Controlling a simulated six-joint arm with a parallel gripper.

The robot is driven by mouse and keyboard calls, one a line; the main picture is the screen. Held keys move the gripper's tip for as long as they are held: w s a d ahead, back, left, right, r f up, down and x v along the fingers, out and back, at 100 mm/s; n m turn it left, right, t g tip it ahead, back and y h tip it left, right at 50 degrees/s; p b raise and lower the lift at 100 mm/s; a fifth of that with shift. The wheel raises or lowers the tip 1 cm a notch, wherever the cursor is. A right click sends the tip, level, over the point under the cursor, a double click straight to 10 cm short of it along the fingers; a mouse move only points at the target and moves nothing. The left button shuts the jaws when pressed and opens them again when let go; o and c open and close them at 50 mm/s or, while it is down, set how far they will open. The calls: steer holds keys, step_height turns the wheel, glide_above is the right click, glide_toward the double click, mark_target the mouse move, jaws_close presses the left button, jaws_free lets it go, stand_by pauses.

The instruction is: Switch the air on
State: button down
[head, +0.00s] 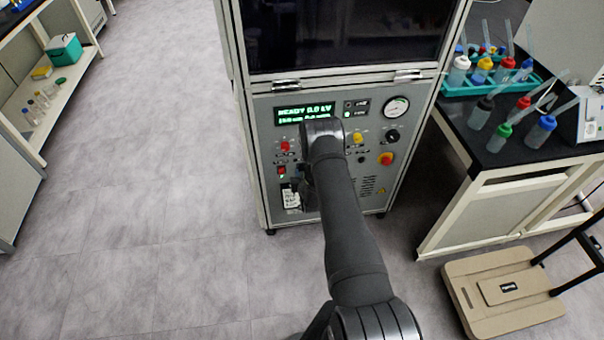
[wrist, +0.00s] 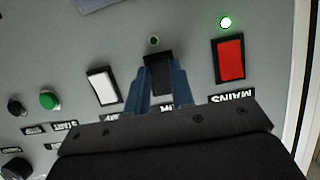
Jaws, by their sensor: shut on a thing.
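In the wrist view my gripper (wrist: 159,76) has its two blue fingers on either side of a black rocker switch (wrist: 158,60) on the grey panel. The fingers are closed on the switch's sides. The label by this switch is mostly hidden by my gripper. The small indicator (wrist: 153,41) by it looks dark. The freeze dryer's front panel (head: 262,115) shows there with a lit green display (head: 303,113).
Beside the black switch are a red rocker (wrist: 230,60) labelled MAINS with a lit green lamp (wrist: 226,22), and a white rocker (wrist: 103,86). A green button (wrist: 49,100) and a black knob (wrist: 16,107) lie further left. A bench (head: 520,160) with bottles stands right of the machine.

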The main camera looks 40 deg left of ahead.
steer(key=shift+f+t+y, duration=0.3)
steer(key=shift+t+y, duration=0.7)
steer(key=c, duration=1.2)
jaws_free()
steer(key=shift+c, duration=0.2)
steer(key=v, duration=1.7)
steer(key=shift+r, duration=0.2)
steer(key=shift+s, duration=0.1)
steer(key=x, duration=1.7)
steer(key=shift+f, duration=0.25)
